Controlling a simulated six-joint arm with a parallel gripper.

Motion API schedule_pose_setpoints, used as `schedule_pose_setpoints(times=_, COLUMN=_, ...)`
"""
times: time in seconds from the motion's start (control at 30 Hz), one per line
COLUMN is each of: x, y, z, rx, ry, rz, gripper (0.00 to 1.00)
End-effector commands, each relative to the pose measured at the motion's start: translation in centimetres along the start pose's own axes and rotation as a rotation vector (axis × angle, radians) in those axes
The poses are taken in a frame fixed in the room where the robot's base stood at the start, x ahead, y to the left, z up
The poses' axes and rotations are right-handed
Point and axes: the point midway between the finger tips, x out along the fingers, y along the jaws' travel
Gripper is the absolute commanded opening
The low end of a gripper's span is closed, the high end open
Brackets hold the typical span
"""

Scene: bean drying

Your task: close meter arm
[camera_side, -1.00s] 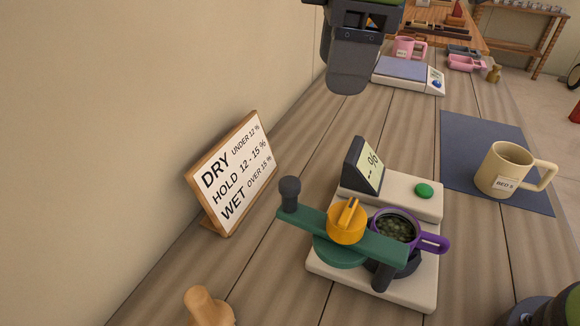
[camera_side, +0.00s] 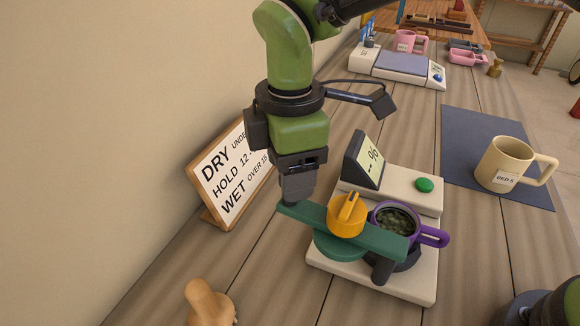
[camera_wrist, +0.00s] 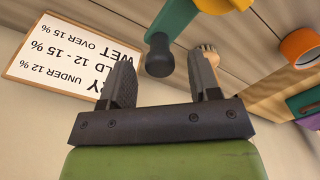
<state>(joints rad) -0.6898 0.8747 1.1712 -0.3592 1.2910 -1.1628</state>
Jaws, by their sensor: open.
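The meter (camera_side: 410,284) is a cream device with a tilted display (camera_side: 366,160) and a green button (camera_side: 424,185). Its teal meter arm (camera_side: 385,239) lies across the top, with a yellow knob (camera_side: 347,214) on it. A purple-handled cup (camera_side: 436,238) of dark beans sits beside the yellow knob, partly under the arm. My gripper (camera_side: 297,190) is over the arm's left end and hides most of the black handle there. In the wrist view the black handle (camera_wrist: 158,55) shows between the tips of my open gripper (camera_wrist: 160,70); contact cannot be told.
A DRY/HOLD/WET sign (camera_side: 222,180) stands close behind my gripper, by the wall. A wooden-handled tool (camera_side: 207,305) is at the front left. A beige mug (camera_side: 505,165) stands on a dark mat (camera_side: 465,135) at right. A scale (camera_side: 400,66) is at the back.

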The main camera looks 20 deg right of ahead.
Motion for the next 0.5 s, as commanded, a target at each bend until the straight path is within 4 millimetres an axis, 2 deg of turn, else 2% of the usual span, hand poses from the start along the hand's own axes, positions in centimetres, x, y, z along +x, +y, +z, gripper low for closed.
schedule_pose_setpoints(times=0.1, x=0.65, y=-0.02, z=0.04, rx=0.001, ry=-0.001, rz=-0.001, gripper=0.56)
schedule_pose_setpoints(times=0.37, x=0.72, y=0.00, z=0.02, rx=0.000, ry=0.000, rz=0.001, gripper=0.56)
schedule_pose_setpoints(times=0.5, x=0.71, y=0.00, z=0.02, rx=0.000, ry=0.000, rz=0.001, gripper=0.24)
